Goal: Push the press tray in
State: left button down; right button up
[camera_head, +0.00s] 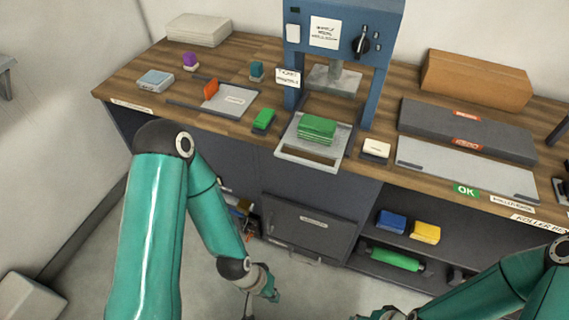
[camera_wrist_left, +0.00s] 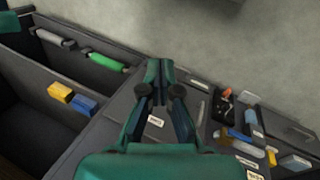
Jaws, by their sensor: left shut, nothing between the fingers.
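The press tray (camera_head: 289,142) is a pale grey tray sticking out of the blue press (camera_head: 375,75) over the bench's front edge. A stack of green blocks (camera_head: 317,129) sits on it. My left gripper (camera_head: 270,294) hangs low in front of the bench, well below the tray and apart from it. In the left wrist view the left gripper (camera_wrist_left: 159,72) has its fingers together with nothing between them; the tray does not show there. Only a small part of my right gripper (camera_head: 380,314) shows at the bottom edge, its fingers cut off.
A green block (camera_head: 263,119) and an orange piece (camera_head: 211,88) lie left of the tray. A white labelled block (camera_head: 376,149) is close on its right. Below are a dark cabinet door (camera_head: 309,224) and an open shelf with blue (camera_head: 391,221) and yellow (camera_head: 426,231) blocks.

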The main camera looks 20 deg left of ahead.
jog(key=shift+o, duration=1.2)
jog(key=shift+f, duration=0.25)
jog(key=o, duration=0.3)
notch_tip(320, 180, down, 9)
jog(key=b, duration=0.9)
jog(key=shift+r, duration=0.15)
pick_arm(q)
jog(key=m+t+y+b, duration=0.3)
jog(key=m+t+b, duration=1.4)
jog(key=m+b, duration=0.4)
send_near(289, 159)
jog(key=s+n+b, duration=0.1)
jog(key=s, duration=0.5)
pick_arm(e)
notch_tip(289, 159, down, 22)
pick_arm(q)
jog(key=w+p, duration=1)
jog(key=w, duration=0.1)
jog(key=shift+w+d+f+p, duration=0.1)
jog(key=shift+w+d+p, duration=0.05)
jog(key=shift+w+p, duration=0.2)
jog(key=shift+w, duration=0.8)
pick_arm(e)
jog(key=shift+r, duration=5.45)
